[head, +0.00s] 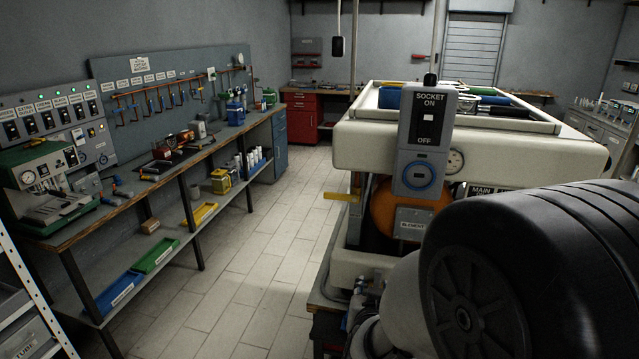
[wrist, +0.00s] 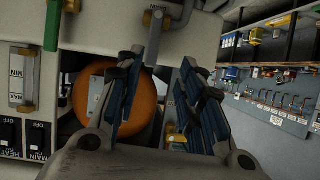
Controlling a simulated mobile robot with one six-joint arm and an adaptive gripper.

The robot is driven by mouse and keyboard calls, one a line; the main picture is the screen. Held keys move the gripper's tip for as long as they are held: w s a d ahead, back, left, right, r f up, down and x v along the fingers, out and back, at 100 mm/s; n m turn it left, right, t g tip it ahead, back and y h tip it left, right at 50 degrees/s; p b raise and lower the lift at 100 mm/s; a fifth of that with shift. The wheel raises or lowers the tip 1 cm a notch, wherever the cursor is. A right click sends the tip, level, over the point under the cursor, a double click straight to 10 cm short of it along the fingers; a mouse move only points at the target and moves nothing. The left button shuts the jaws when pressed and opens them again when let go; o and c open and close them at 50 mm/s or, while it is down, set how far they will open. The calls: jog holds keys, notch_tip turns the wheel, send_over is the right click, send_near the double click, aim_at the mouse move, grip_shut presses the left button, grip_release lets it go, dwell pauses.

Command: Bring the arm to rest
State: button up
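My gripper (wrist: 160,97) shows in the wrist view with its blue-padded fingers spread apart. Nothing is held between them. Beyond the fingers are the orange round part (wrist: 92,92) and the pale body of the machine (wrist: 90,28). I cannot tell whether any finger touches the machine. In the head view my arm fills the lower right, large and dark, close to the camera. The gripper itself is hidden there.
The cream machine (head: 350,140) stands at centre right, with a grey socket switch box (head: 425,140) and a yellow handle (head: 342,196) on its front. A long workbench (head: 150,185) runs along the left wall. The tiled floor (head: 250,260) between them is clear.

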jog(key=s+a+r+n+g+y, duration=0.2)
jog(key=s+r+g, duration=0.15)
jog(key=s, duration=0.55)
jog(key=s+a+r+n+g+y, duration=0.15)
jog(key=s+r, duration=0.25)
jog(key=s, duration=0.4)
jog(key=s+d+g, duration=0.2)
jog(key=s+g, duration=0.1)
jog(key=s, duration=0.9)
jog(key=shift+s+d+r, duration=0.2)
jog(key=shift+s+r, duration=0.05)
jog(key=shift+s, duration=0.05)
